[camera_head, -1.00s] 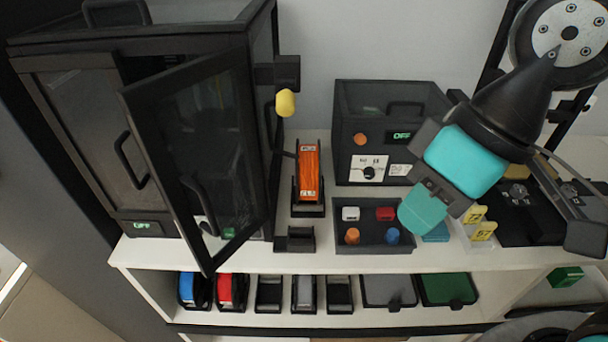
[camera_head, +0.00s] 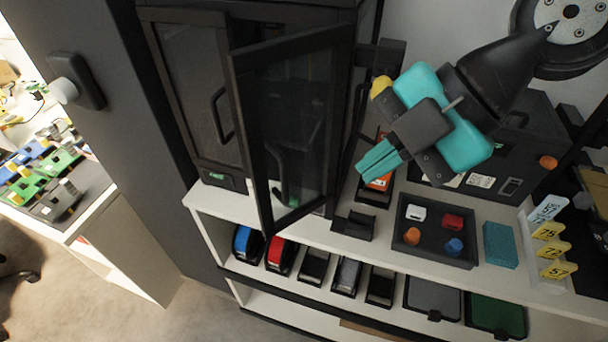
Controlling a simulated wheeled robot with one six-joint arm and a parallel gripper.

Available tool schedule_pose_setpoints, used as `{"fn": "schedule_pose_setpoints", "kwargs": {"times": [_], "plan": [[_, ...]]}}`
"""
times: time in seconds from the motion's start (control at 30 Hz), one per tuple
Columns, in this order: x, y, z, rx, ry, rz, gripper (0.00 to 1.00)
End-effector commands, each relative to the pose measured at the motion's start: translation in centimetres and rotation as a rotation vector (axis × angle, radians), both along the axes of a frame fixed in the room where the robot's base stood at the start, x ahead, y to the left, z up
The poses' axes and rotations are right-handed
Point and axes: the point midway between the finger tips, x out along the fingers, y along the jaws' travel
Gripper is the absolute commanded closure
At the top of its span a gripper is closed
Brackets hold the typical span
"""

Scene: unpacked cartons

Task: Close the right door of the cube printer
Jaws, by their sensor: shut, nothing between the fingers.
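The cube printer (camera_head: 236,178) is a black cabinet at the upper middle with two glazed doors. Its left door (camera_head: 195,90) looks shut. Its right door (camera_head: 291,130) stands open, swung out toward me over the shelf's front edge, with a dark curved handle (camera_head: 281,191) on it. My gripper (camera_head: 372,168), with teal fingers, is shut and empty. It is to the right of the open door, apart from it, and in the picture it covers part of the orange spool and the box behind.
An orange spool (camera_head: 380,184), a small black holder (camera_head: 353,225) and a tray (camera_head: 434,259) of small coloured parts stand right of the printer. A blue sponge (camera_head: 500,246) and yellow number tags (camera_head: 552,250) are farther right. Several bins fill the lower shelf. Free floor (camera_head: 205,310) shows in front.

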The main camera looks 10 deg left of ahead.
Motion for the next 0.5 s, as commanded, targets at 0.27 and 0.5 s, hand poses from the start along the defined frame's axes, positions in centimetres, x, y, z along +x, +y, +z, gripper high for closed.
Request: {"fn": "schedule_pose_setpoints", "kwargs": {"times": [0.27, 0.5], "plan": [[-0.9, 3.5, -4.6, -0.006, 0.007, 0.002, 1.0], [0.0, 6.6, -6.0, -0.004, 0.001, -0.001, 1.0]]}}
